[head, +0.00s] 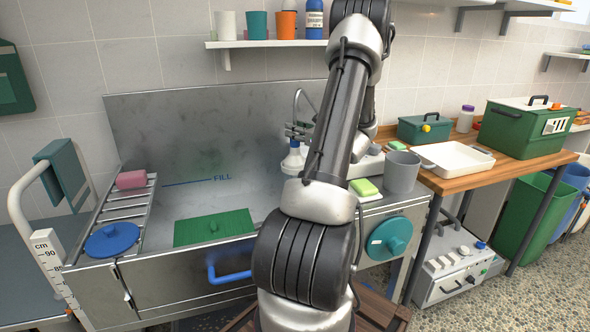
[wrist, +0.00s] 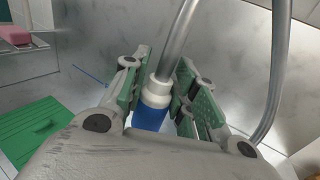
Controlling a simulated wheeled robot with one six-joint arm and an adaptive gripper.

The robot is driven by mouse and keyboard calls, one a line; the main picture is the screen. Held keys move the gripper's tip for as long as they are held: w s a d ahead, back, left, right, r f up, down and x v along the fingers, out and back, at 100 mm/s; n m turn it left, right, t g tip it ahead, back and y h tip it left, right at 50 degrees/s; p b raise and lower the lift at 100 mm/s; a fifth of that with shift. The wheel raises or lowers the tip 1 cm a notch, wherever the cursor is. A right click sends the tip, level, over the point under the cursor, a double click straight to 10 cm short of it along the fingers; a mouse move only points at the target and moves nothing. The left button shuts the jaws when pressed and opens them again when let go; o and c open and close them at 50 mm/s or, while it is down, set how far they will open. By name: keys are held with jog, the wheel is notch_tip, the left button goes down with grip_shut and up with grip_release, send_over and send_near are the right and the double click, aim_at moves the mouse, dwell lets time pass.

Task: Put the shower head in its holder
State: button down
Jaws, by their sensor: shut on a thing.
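My gripper (wrist: 158,88) is shut around the shower head (wrist: 150,118), whose white collar and blue handle show between the green-padded fingers in the wrist view. A grey metal hose (wrist: 178,45) rises from the collar. In the head view my gripper (head: 298,131) is partly hidden behind my arm. The shower head (head: 292,160) hangs below it, its flared white end downward, above the back right of the steel tub. I cannot make out the holder in either view; my arm covers part of the area behind it.
The steel tub (head: 160,112) has a rack with a pink block (head: 131,179), a blue disc (head: 112,239) and a green panel (head: 213,227). Right of my arm stand a grey cup (head: 402,171) and a yellow-green sponge (head: 364,187). A shelf (head: 265,43) with cups hangs above.

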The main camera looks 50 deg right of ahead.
jog(key=shift+f, duration=0.1)
dwell(0.3)
jog(key=c, duration=1)
grip_release()
jog(key=shift+c, duration=0.2)
jog(key=shift+s, duration=0.1)
jog(key=s, duration=1.1)
jog(key=shift+s+a, duration=0.25)
jog(key=shift+s, duration=0.15)
